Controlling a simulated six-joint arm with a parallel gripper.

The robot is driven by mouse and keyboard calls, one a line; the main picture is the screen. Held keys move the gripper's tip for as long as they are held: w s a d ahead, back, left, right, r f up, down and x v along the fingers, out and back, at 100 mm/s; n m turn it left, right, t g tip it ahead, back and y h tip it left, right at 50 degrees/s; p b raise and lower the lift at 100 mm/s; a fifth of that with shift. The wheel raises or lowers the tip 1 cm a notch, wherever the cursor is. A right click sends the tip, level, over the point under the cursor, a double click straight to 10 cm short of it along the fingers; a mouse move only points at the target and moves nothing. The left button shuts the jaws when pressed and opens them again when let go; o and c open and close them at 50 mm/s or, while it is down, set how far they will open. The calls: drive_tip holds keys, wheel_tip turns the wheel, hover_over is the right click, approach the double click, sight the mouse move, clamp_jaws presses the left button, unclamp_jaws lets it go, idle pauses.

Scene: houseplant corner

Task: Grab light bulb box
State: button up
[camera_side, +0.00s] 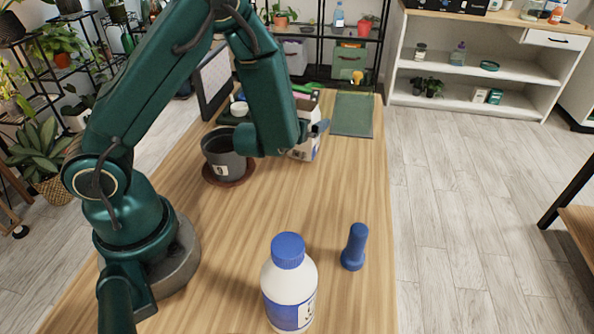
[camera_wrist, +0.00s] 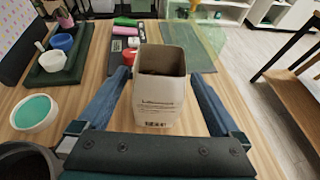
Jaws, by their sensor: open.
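A pale box with an open top and small printed text stands upright on the wooden table; I take it to be the light bulb box (camera_wrist: 159,103). In the side view the box (camera_side: 303,150) is partly hidden behind my arm. My gripper (camera_wrist: 160,76) is open, with one blue finger on each side of the box. Gaps show between the fingers and the box walls in the wrist view. In the side view my gripper (camera_side: 319,128) is at the box, and only part of a finger shows.
A dark grey pot (camera_side: 222,160) on a brown saucer (camera_side: 246,174) stands left of the box. A green mat (camera_side: 352,114) lies beyond the box. A dark tray (camera_wrist: 76,68) holds cups.

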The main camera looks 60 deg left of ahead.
sight(308, 116)
drive_tip(key=shift+x, duration=2.15)
drive_tip(key=c, duration=1.2)
drive_tip(key=shift+c, duration=0.2)
drive_tip(key=shift+r, duration=0.15)
